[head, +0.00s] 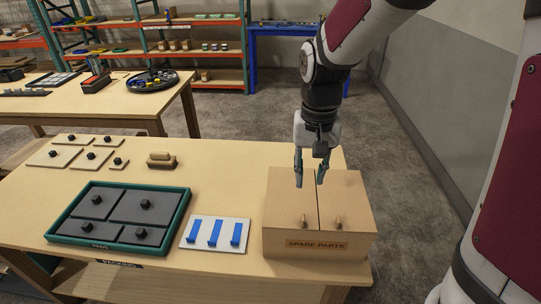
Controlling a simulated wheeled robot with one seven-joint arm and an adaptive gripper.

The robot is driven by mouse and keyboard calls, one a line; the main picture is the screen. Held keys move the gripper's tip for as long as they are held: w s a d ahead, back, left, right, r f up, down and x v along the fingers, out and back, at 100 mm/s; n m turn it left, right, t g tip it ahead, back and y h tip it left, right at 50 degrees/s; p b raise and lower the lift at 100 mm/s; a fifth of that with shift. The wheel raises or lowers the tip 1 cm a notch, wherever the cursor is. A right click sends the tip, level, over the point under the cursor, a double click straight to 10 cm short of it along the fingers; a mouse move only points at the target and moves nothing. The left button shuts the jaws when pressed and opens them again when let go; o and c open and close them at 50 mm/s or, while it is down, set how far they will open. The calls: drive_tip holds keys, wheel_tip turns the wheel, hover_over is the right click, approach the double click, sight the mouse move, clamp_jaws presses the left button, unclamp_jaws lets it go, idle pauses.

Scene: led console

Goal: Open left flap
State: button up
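The cardboard-coloured box (275,240) labelled "SPARE PARTS" stands at the right end of the table. Its top has two flaps lying flat, split by a dark seam. The left flap (290,204) has a small wooden knob (304,221) near its front edge. The right flap (345,196) has a similar knob (338,222) near its front. My gripper (309,180) points down above the rear part of the box, near the seam. Its fingers are apart and nothing is between them. It is behind both knobs and appears clear of the flaps.
Left of the box are a white plate with blue strips (215,248) and a green-rimmed tray (187,203) with grey knobbed panels. Small knobbed boards (52,157) and a wooden block (161,160) lie further back. The table between block and box is clear. A grey wall (428,120) stands at right.

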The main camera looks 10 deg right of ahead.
sight(303, 217)
wheel_tip(303, 217, down, 14)
drive_tip(key=shift+a+f, duration=0.1)
drive_tip(key=shift+f, duration=0.05)
idle(0.5)
drive_tip(key=shift+c, duration=0.6)
clamp_jaws()
